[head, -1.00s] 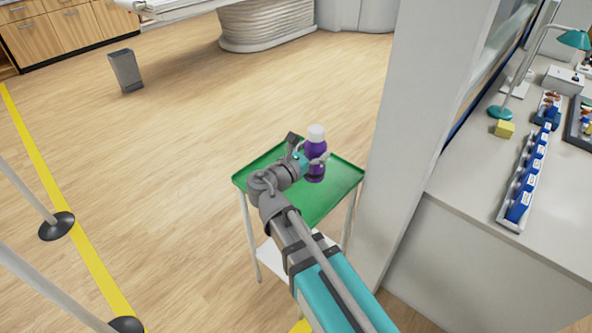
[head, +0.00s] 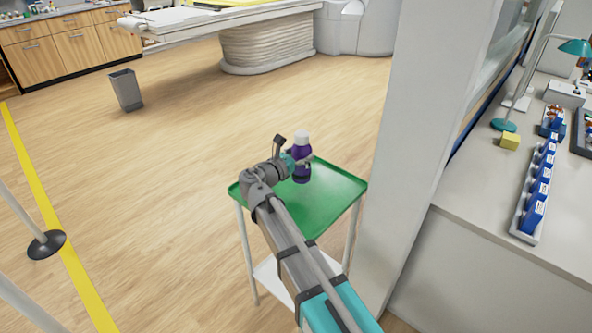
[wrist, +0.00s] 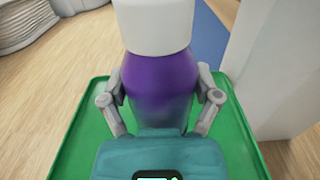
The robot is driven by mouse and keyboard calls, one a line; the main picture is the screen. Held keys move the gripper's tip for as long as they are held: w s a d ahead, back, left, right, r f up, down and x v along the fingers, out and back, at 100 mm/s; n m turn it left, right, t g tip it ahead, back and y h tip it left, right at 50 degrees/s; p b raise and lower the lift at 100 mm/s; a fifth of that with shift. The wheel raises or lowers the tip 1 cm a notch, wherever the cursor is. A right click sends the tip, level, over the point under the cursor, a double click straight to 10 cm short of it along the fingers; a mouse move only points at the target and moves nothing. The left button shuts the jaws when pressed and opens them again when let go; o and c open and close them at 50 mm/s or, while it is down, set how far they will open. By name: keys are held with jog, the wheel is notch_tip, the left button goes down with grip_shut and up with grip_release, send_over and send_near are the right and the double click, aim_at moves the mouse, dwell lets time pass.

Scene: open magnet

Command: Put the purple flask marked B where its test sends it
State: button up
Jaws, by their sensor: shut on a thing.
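The purple flask (head: 301,168) with a white cap is upright over the green tray top of a small stand (head: 330,202). In the wrist view the flask (wrist: 160,88) stands between the two fingers of my gripper (wrist: 160,100), which is shut on it. My gripper (head: 300,160) also shows in the head view, reaching the flask from the left. The mark on the flask does not show. I cannot tell whether the flask's base touches the tray.
A pale pillar (head: 415,130) stands just right of the stand. Beyond it, a counter (head: 490,190) holds a rack of blue boxes (head: 538,190), a yellow block (head: 510,141) and a teal lamp (head: 573,47). A grey bin (head: 126,90) stands on open floor. Posts line a yellow floor stripe (head: 75,270).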

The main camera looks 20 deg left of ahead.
aim_at(299, 156)
jog(key=shift+w+a+f+b, duration=0.45)
jog(key=shift+w+f, duration=0.1)
jog(key=shift+f, duration=0.2)
jog(key=shift+w+a+f+b, duration=0.25)
jog(key=shift+w+f+b, duration=0.15)
jog(key=shift+f+b, duration=0.35)
jog(key=shift+s+f+b, duration=0.1)
jog(key=shift+f+b, duration=1.15)
jog(key=shift+b, duration=0.05)
jog(key=shift+d+f, duration=0.1)
jog(key=shift+f, duration=0.05)
jog(key=o, duration=1.1)
jog(key=shift+o, duration=0.2)
